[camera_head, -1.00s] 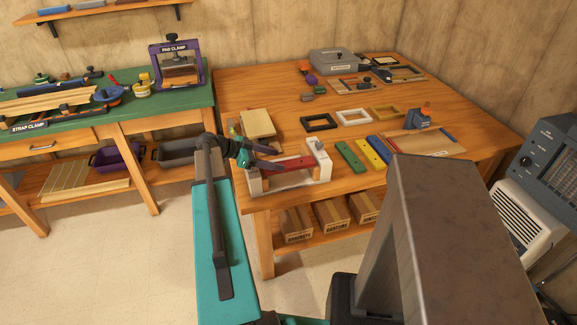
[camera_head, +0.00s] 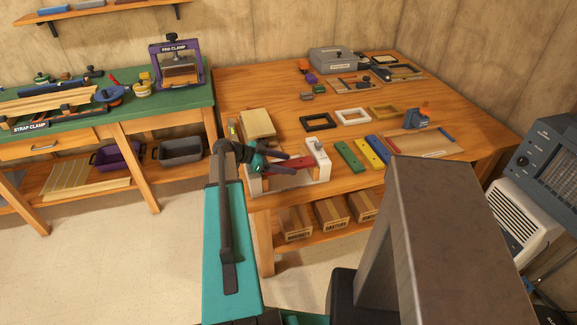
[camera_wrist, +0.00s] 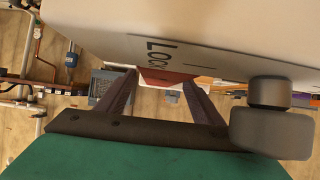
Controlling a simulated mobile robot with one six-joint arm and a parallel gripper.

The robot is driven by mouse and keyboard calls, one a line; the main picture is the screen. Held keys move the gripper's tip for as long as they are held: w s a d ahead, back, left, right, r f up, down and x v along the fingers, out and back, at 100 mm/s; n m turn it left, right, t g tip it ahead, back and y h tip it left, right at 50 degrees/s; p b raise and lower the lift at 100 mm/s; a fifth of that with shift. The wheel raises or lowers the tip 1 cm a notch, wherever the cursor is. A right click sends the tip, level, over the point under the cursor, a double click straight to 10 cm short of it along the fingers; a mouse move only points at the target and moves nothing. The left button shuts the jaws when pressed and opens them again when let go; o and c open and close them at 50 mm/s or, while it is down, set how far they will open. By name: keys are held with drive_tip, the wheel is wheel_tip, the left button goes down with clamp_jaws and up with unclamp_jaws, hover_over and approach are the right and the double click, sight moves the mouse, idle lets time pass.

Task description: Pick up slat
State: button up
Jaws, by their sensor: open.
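A red slat (camera_head: 290,169) lies in a pale clamp frame (camera_head: 318,157) at the near left corner of the wooden table. My gripper (camera_head: 298,159) is open, its two dark fingers reaching over the frame beside the red slat; in the head view they partly cover it. In the wrist view my fingers (camera_wrist: 157,92) are spread, with a red end (camera_wrist: 165,77), apparently the slat's, showing between them. A white panel marked "LOCK" (camera_wrist: 220,35) fills the top of that view. I cannot tell whether the fingers touch anything. Green (camera_head: 350,156), yellow (camera_head: 371,153) and blue (camera_head: 380,148) slats lie to the right.
Small black (camera_head: 318,121), white (camera_head: 353,116) and tan (camera_head: 384,112) frames lie behind the slats. A wooden block (camera_head: 257,123) stands behind the clamp frame. Cardboard boxes (camera_head: 331,214) sit on the shelf below.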

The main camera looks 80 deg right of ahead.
sight(286, 165)
drive_tip(key=c, duration=1.2)
drive_tip(key=shift+r, duration=0.2)
drive_tip(key=shift+r+b, duration=0.7)
drive_tip(key=shift+r, duration=0.6)
drive_tip(key=shift+s+a+r, duration=0.2)
drive_tip(key=shift+r, duration=0.05)
drive_tip(key=s+a+b, duration=0.1)
drive_tip(key=s+a, duration=0.2)
drive_tip(key=s, duration=0.1)
drive_tip(key=s+a+r+b, duration=0.1)
drive_tip(key=s+a, duration=0.2)
drive_tip(key=s, duration=0.1)
drive_tip(key=s+a+b, duration=0.2)
drive_tip(key=s+a, duration=0.1)
drive_tip(key=s, duration=0.1)
drive_tip(key=shift+s+a+r, duration=0.1)
drive_tip(key=shift+s+r, duration=0.15)
drive_tip(key=shift+w, duration=0.1)
